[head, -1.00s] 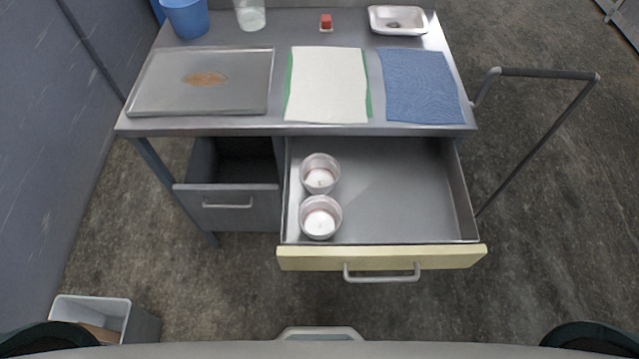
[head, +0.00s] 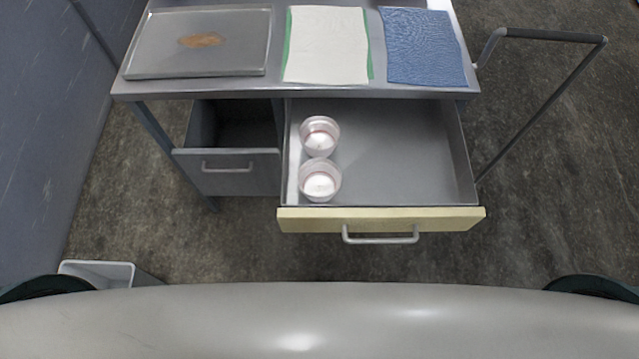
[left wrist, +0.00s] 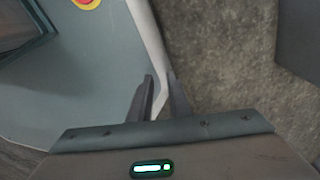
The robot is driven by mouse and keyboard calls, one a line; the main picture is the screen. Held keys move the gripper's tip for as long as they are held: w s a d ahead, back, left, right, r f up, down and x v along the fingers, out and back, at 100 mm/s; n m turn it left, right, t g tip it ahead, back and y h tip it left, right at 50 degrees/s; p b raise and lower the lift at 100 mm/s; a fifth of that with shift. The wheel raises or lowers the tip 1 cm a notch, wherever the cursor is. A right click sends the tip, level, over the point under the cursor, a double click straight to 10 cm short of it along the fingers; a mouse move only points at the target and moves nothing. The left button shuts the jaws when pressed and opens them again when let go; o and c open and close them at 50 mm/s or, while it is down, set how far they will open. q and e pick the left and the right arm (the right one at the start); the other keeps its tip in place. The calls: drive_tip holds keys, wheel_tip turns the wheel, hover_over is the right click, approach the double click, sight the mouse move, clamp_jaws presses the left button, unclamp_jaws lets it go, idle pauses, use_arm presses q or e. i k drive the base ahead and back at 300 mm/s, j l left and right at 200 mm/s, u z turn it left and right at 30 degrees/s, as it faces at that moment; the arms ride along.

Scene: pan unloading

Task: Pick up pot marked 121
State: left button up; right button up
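The rear pot (head: 320,136) stands directly behind the front pot (head: 320,181). Their markings are too small to read, so I cannot tell which is 121. My left gripper (left wrist: 160,85) shows in the left wrist view, with its two dark fingers close together and nothing visible held between them. My right gripper is not in view.
The metal table holds a stained tray (head: 200,42), a white cloth over green (head: 327,45) and a blue cloth (head: 422,47). The yellow drawer front (head: 380,219) sticks out toward me. A second, grey drawer (head: 228,172) is open at left. A bin (head: 98,272) stands lower left. A rail (head: 545,110) juts right.

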sight(318, 178)
drive_tip(key=k+j+z, duration=0.25)
drive_tip(key=j+z, duration=0.15)
drive_tip(key=k+j+z, duration=0.55)
drive_tip(key=z, duration=0.2)
